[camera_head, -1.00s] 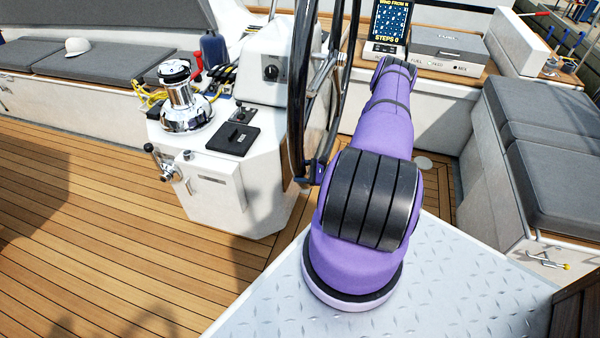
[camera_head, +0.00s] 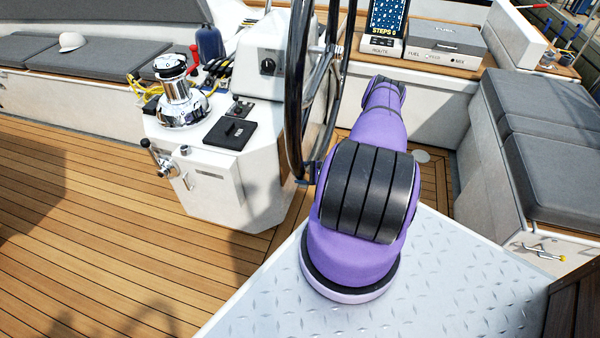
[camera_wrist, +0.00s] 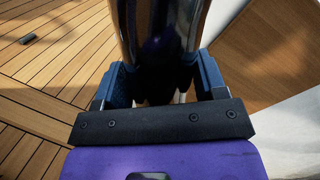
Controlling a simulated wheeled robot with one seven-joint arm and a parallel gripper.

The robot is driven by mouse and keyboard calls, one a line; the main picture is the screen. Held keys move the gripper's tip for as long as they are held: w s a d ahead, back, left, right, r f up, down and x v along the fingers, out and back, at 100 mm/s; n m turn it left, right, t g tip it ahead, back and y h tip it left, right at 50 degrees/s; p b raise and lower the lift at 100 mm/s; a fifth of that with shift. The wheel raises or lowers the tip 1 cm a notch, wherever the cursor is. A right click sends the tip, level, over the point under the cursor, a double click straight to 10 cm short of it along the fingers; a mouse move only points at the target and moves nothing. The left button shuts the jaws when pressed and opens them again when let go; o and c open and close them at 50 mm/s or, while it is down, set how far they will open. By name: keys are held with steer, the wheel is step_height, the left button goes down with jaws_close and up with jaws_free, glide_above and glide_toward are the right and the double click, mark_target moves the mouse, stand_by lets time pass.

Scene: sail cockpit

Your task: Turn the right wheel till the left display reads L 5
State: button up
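A dark steering wheel (camera_head: 296,90) stands upright, almost edge-on, in the middle of the head view. My gripper (camera_head: 310,173) is at its lower rim. In the wrist view my gripper (camera_wrist: 163,88) has its two blue fingers on either side of the dark, glossy rim (camera_wrist: 160,35), which fills the space between them. It looks shut on the rim. A display (camera_head: 387,15) behind the wheel reads "STEPS 0" on its bottom line; its top is cut off. No display with an L reading is in view.
A white pedestal (camera_head: 240,185) with a chrome winch (camera_head: 180,100) and a side crank (camera_head: 160,160) stands left of the wheel. A cushioned bench (camera_head: 545,130) lies to the right. The teak deck (camera_head: 90,210) at left is open.

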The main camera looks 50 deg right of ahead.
steer(key=shift+o, duration=1)
steer(key=shift+s, duration=0.1)
steer(key=v, duration=1)
steer(key=shift+s+d, duration=0.2)
steer(key=shift+s, duration=0.1)
